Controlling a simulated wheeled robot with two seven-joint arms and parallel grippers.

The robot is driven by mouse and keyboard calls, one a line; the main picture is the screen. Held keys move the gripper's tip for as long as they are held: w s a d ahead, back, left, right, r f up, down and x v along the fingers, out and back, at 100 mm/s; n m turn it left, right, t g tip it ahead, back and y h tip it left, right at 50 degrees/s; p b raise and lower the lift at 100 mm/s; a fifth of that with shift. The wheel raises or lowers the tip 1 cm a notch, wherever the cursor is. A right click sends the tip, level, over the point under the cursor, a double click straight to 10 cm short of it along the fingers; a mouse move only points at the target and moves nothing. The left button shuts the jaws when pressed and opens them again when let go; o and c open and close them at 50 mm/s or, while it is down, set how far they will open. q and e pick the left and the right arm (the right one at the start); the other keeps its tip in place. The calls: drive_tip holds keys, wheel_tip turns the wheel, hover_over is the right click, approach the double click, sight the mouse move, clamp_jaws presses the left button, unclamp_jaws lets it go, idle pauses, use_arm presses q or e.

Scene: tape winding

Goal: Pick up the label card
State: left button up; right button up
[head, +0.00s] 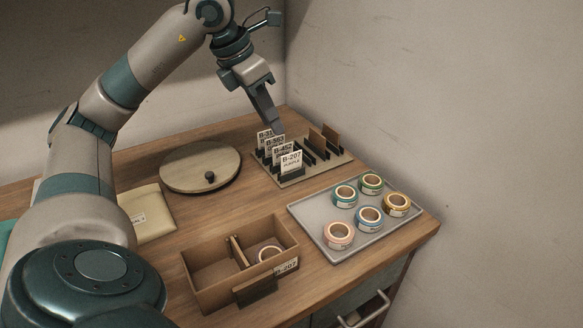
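Several white label cards stand upright in a slotted rack (322,168) at the back of the table. The front card (291,162) reads something like B-207; behind it are a B-452 card (283,149), a B-563 card (274,140) and a partly hidden B-31 card (264,134). My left gripper (276,129) points down at the rear cards, with its fingertips at or just above their top edges. I cannot tell whether it touches one. Its fingers are seen nearly edge-on, so the gap between them is hidden. My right gripper is out of view.
A grey tray (324,236) holds several tape rolls at the right.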

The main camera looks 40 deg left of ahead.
sight(291, 155)
use_arm(q)
drive_tip(key=x, duration=0.6)
drive_tip(key=shift+w+d+f, duration=0.1)
drive_tip(key=shift+w+f, duration=0.05)
drive_tip(key=shift+f, duration=0.1)
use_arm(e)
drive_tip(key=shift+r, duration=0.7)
use_arm(q)
drive_tip(key=shift+w+f, duration=0.1)
drive_tip(key=shift+f, duration=0.05)
drive_tip(key=x, duration=0.2)
drive_tip(key=d+x, duration=0.1)
drive_tip(key=x, duration=0.1)
drive_tip(key=shift+w+f, duration=0.15)
drive_tip(key=shift+f, duration=0.15)
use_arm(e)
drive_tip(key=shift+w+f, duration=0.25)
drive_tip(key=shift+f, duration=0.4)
